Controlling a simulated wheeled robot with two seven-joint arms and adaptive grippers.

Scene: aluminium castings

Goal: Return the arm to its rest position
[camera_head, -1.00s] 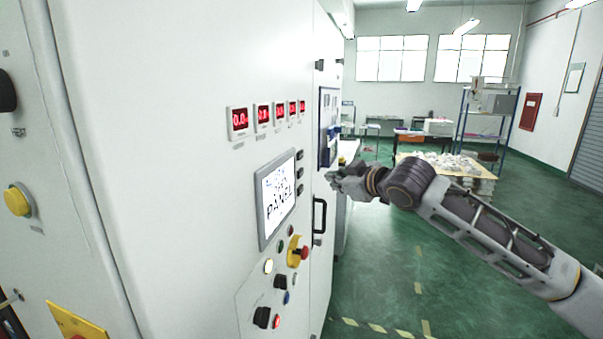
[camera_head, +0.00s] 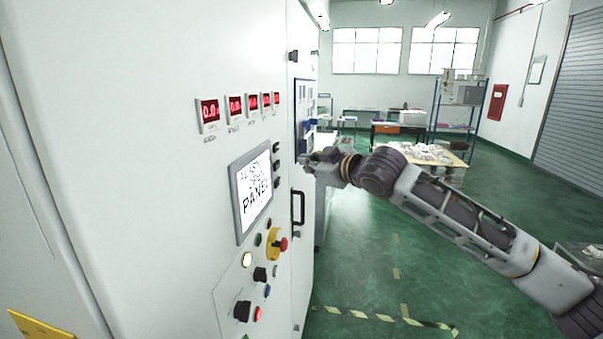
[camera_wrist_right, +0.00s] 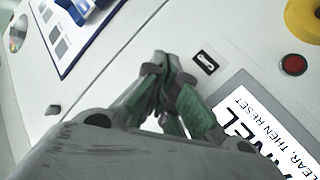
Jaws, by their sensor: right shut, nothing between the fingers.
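My right gripper (camera_head: 308,160) is at the end of my right arm, which comes in from the right in the head view. It is in front of the white cabinet (camera_head: 150,130), near the right side of the panel screen (camera_head: 254,196). In the right wrist view the gripper (camera_wrist_right: 166,62) is shut, its fingertips together with nothing between them. Whether the fingertips touch the cabinet I cannot tell. My left gripper is not in view.
Below the screen are knobs and buttons, including a red emergency button (camera_head: 282,244) on yellow. A black door handle (camera_head: 298,208) sticks out below my gripper. A table with parts (camera_head: 455,160) and a blue shelf (camera_head: 470,112) stand behind.

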